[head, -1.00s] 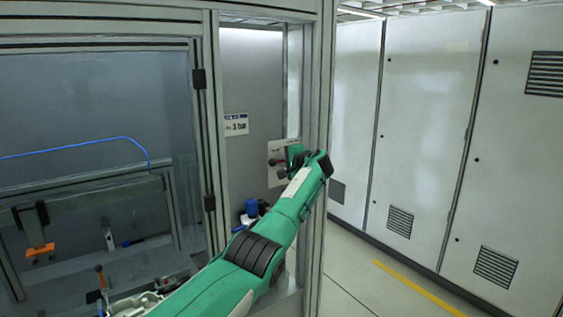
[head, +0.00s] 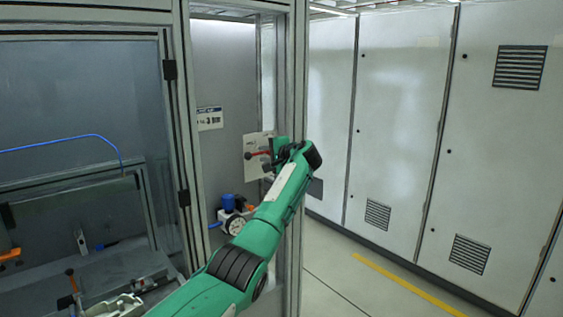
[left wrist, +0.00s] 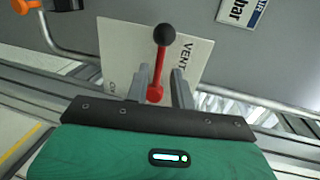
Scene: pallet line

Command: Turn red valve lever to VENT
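The red valve lever (head: 257,154) sticks out to the left on a pale plate (head: 252,168) inside the cabinet opening in the head view. In the left wrist view the red lever (left wrist: 159,68) ends in a black knob (left wrist: 164,34) that points up the picture. The plate (left wrist: 118,48) carries the word VENT right of the lever; a label at its left is mostly hidden. My left gripper (left wrist: 159,80) is open, with one grey finger on each side of the lever near its pivot. I cannot tell whether either finger touches it. My right gripper is not in view.
A gauge with a blue-topped unit (head: 235,226) sits below the plate. A frame post (head: 296,80) stands close beside my left arm. A "bar" sign (head: 209,118) hangs on the back panel. Grey cabinets (head: 400,120) line the right, with open floor before them.

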